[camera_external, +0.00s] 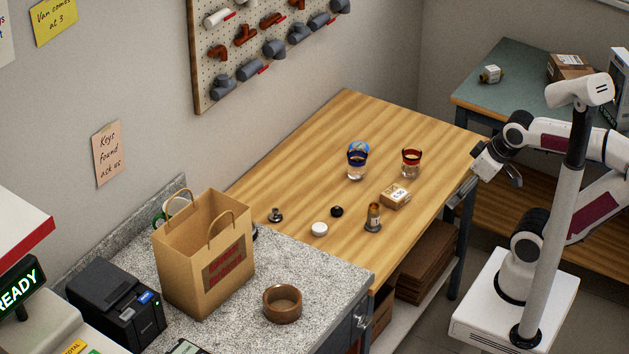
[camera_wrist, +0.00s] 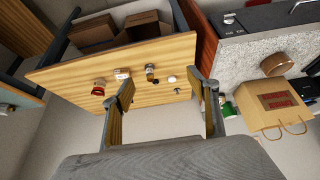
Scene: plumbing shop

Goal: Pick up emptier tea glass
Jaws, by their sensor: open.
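Two tea glasses stand upright on the wooden table. One has a dark blue rim (camera_external: 356,166); the other, to its right, has a red rim (camera_external: 411,164). Both look clear lower down, and I cannot tell their fill levels apart. The red-rimmed glass also shows in the wrist view (camera_wrist: 98,89), left of my fingers; the blue-rimmed one is not clear there. My gripper (camera_external: 496,168) is beyond the table's right edge, apart from both glasses. In the wrist view its fingers (camera_wrist: 165,95) are spread with nothing between them.
A white cap (camera_external: 319,229) and black ring (camera_external: 337,211) lie further left. The table's far end is clear.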

